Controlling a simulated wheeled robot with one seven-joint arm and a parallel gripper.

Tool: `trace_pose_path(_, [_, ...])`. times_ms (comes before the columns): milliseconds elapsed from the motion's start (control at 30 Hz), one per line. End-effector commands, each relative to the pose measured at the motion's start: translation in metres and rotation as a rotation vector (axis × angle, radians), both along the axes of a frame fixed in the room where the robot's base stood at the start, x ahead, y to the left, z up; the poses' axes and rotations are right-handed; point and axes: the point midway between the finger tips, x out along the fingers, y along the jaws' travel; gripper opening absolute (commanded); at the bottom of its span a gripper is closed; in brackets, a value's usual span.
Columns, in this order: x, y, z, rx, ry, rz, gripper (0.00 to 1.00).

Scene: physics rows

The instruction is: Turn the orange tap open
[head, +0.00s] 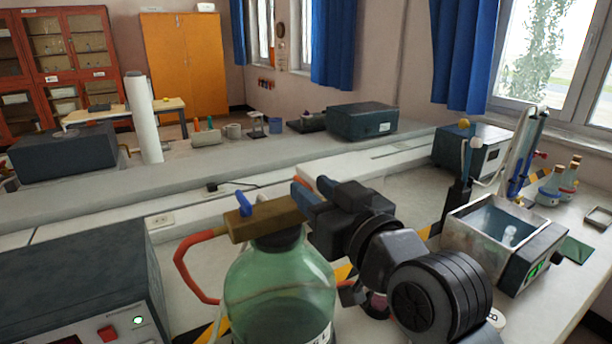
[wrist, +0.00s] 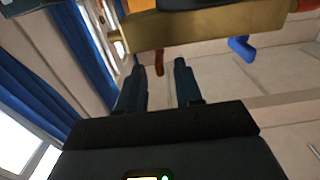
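The orange tap (wrist: 158,68) is a small lever at the brass block (wrist: 185,32) in the wrist view. In the head view a bit of orange (head: 302,181) shows just behind my fingertips; most of it is hidden. The brass block sits on top of a green glass bottle (head: 278,285). A blue tap (head: 245,204) stands on the block, and it also shows in the wrist view (wrist: 241,48). My gripper (wrist: 158,74) is open, its two fingers apart, with the orange tap appearing between the fingertips. Contact cannot be told.
An orange hose (head: 192,268) leaves the block's left end and bends down. A dark box (head: 85,290) with a red switch stands at the front left. A water bath (head: 500,235) stands at the right. Bare bench shows behind the bottle.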

Motion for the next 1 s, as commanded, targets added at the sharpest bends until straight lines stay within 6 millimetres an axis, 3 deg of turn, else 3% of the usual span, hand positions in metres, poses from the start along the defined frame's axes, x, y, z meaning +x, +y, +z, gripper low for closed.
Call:
trace_pose_path(233, [0.026, 0.018, 0.001, -0.001, 0.000, -0.001, 0.35])
trace_pose_path(633, [0.032, 0.022, -0.001, -0.001, 0.000, -0.001, 0.34])
trace_pose_path(1000, [0.032, 0.021, -0.001, -0.001, 0.000, -0.001, 0.00])
